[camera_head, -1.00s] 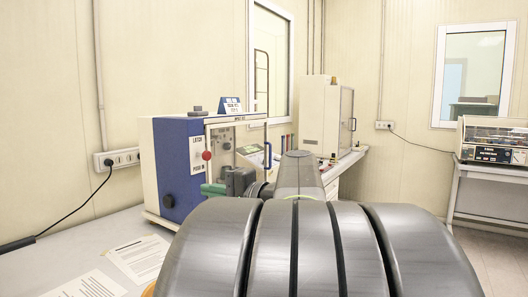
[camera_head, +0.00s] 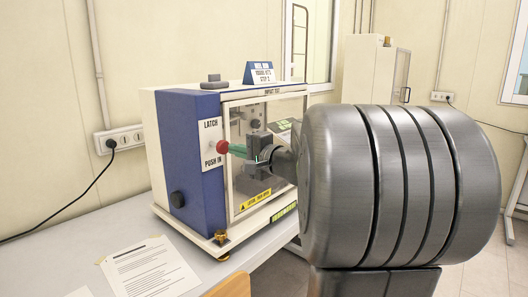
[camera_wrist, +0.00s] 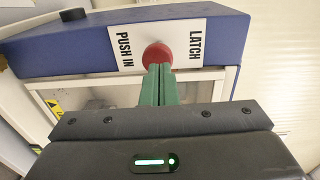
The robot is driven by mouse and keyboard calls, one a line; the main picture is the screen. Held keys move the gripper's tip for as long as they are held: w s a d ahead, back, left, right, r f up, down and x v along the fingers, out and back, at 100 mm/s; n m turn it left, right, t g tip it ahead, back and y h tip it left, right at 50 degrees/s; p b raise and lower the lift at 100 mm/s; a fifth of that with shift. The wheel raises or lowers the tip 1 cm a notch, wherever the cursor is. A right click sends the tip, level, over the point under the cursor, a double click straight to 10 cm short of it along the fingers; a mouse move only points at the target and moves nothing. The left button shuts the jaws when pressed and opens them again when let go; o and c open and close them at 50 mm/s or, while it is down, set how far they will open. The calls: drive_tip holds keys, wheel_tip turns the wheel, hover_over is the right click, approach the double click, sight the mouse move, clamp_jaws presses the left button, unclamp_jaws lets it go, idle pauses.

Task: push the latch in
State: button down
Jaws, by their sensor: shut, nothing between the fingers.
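The latch is a red round knob (camera_head: 222,146) on the blue front panel of the impact tester (camera_head: 181,150), between the words LATCH and PUSH IN. It also shows in the wrist view (camera_wrist: 157,54), at top centre. My gripper (camera_head: 233,148) has green fingers, shut together with nothing between them. The fingertips (camera_wrist: 158,70) are right at the knob and overlap its lower edge in the wrist view. They look to be touching it, but I cannot tell how firmly. How far the knob stands out is partly hidden by the fingers.
The tester's clear door (camera_head: 262,120) is beside the panel, close to my gripper. A black knob (camera_head: 177,199) is lower on the blue panel. Printed sheets (camera_head: 148,268) lie on the table (camera_head: 85,250) in front. A wall socket (camera_head: 120,138) is at the left.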

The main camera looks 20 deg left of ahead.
sight(225, 145)
drive_tip(key=shift+x, duration=0.9)
drive_tip(key=shift+w+a+f, duration=0.1)
drive_tip(key=shift+a, duration=0.15)
drive_tip(key=shift+b+x, duration=0.35)
drive_tip(key=shift+x, duration=0.8)
drive_tip(key=shift+r, duration=0.25)
